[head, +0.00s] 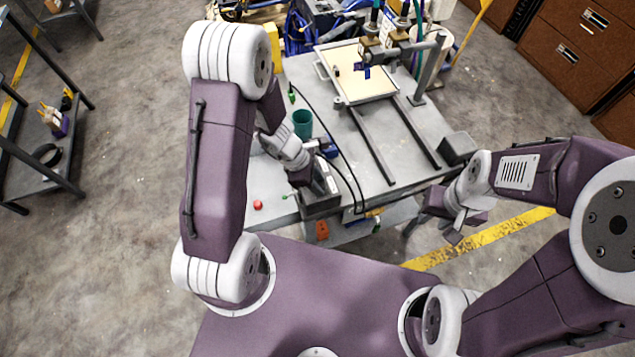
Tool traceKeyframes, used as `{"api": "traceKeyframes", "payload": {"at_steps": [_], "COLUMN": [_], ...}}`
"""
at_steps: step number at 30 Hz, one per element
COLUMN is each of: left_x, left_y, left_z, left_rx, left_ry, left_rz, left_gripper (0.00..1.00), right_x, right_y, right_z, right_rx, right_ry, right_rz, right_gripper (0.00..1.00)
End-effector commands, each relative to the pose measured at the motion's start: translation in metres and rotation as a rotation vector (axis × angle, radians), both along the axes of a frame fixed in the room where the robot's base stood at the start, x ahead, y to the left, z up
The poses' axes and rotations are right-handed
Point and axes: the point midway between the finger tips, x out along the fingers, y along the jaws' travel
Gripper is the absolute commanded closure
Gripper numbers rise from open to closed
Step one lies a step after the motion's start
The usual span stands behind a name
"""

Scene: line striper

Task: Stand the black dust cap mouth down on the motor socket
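I cannot make out the black dust cap or the motor socket for certain. A small dark object (336,71) lies on the cream board of a framed tray (352,98) at the back of the bench. A brass-coloured and grey assembly with a blue part (365,72) stands over the tray's right side. My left gripper (322,188) is low over the front left of the bench, by a dark box (319,207); whether its fingers hold anything is hidden. My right gripper (432,231) hangs off the bench's front right, fingers apart and empty.
The grey bench (350,142) carries two dark rails, a green cup (302,124), a black cable and a red button (258,205). A dark box (458,148) sits at its right edge. A shelf rack (40,150) stands left, brown cabinets (575,45) right.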

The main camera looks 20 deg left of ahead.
Motion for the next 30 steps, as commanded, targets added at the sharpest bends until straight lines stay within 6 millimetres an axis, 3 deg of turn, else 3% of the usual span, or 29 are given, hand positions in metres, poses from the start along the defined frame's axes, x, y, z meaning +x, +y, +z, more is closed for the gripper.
{"api": "traceKeyframes", "payload": {"at_steps": [1,2,12,15,24,30], "left_x": [0.000,0.000,0.000,0.000,-0.007,-0.011], "left_y": [0.000,0.000,0.000,0.004,0.033,0.043], "left_z": [0.000,0.000,0.005,0.020,0.093,0.115], "left_rx": [0.000,0.000,0.000,-0.001,0.000,0.000], "left_ry": [0.000,0.000,0.000,-0.003,-0.004,-0.001], "left_rz": [0.000,0.000,0.000,0.002,0.003,0.002], "left_gripper": [0.59,0.51,0.51,0.51,0.51,0.51], "right_x": [0.000,0.000,0.000,0.000,0.000,0.000], "right_y": [0.000,0.000,0.000,0.000,0.000,0.000], "right_z": [0.000,0.000,0.005,0.015,0.048,0.054], "right_rx": [0.000,0.000,0.000,0.000,0.000,0.000], "right_ry": [0.000,0.000,0.000,0.000,0.000,0.000], "right_rz": [0.000,0.000,0.000,0.000,0.000,0.000], "right_gripper": [0.68,0.68,0.68,0.68,0.68,0.68]}}
